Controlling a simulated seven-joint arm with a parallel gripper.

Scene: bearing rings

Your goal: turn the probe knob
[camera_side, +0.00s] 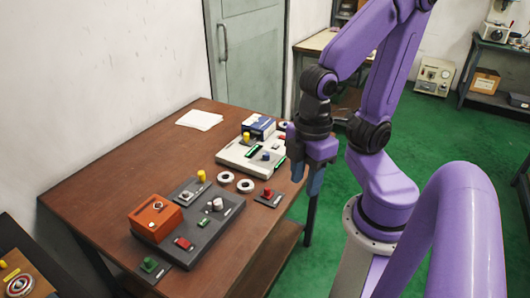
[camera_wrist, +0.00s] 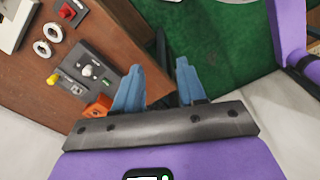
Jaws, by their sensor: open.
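A dark grey panel (camera_side: 176,251) lies on the table with an orange box (camera_side: 155,214), a white knob (camera_side: 217,204) and a red switch (camera_side: 184,243) on it. A cream unit (camera_side: 232,155) farther back carries a blue knob (camera_side: 266,156) and a yellow knob (camera_side: 246,137). I cannot read labels, so I cannot tell which is the probe knob. My gripper (camera_side: 314,182) hangs at the table's right side, apart from all knobs. In the wrist view its blue fingers (camera_wrist: 158,70) are spread and empty; the white knob (camera_wrist: 88,71) shows left of them.
Two white rings (camera_side: 236,181) lie between the units. A red button block (camera_side: 269,198) and a green button block (camera_side: 149,266) lie near the table edge. A yellow knob (camera_side: 201,176) stands behind the panel. Paper (camera_side: 199,119) lies at the back; the wood around it is clear.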

